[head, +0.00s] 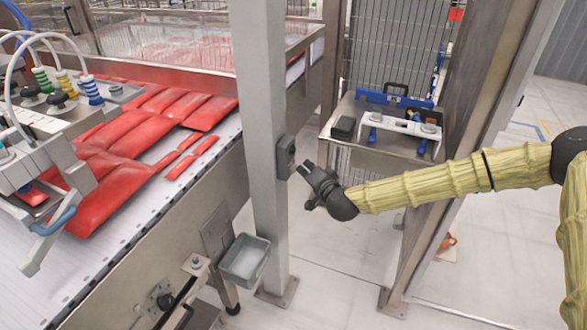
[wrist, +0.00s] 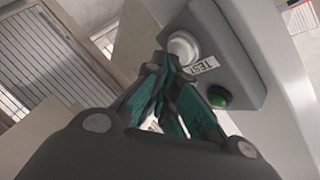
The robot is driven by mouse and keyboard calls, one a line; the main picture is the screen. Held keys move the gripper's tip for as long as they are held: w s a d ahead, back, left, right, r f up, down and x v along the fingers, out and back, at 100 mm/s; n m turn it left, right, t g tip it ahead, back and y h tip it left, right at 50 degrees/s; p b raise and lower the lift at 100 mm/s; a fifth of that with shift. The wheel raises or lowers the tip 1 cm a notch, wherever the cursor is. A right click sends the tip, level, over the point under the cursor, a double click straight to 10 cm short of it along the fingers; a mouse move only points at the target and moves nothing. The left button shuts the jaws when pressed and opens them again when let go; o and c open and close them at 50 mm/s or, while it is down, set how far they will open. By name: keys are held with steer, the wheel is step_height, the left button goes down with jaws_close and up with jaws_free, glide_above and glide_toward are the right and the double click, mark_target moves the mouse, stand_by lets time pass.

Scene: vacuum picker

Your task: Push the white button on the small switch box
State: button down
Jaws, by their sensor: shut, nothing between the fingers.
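The small grey switch box (head: 285,157) is mounted on the side of a grey upright post. In the wrist view the switch box (wrist: 232,50) shows a round white button (wrist: 184,47), a label reading TEST, and a green button (wrist: 218,96). My gripper (head: 304,170) is shut and empty, just to the right of the box. In the wrist view the fingertips of my gripper (wrist: 160,62) are close below the white button and overlap its lower edge. I cannot tell whether they touch it. The white button cannot be made out in the head view.
The grey post (head: 262,110) stands beside a conveyor (head: 205,165) carrying red packs. A small grey bin (head: 245,258) hangs low on the post. A metal stand (head: 385,140) with blue-handled parts is behind my gripper. Floor to the lower right is clear.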

steer(key=shift+a, duration=0.15)
stand_by(0.5)
steer(key=shift+w+a, duration=0.1)
steer(key=shift+a, duration=0.15)
steer(key=shift+d+b, duration=0.2)
steer(key=shift+b, duration=0.1)
steer(key=shift+d, duration=0.1)
stand_by(0.4)
steer(key=s+d, duration=0.2)
steer(key=d, duration=0.3)
steer(key=shift+d, duration=0.35)
stand_by(1.2)
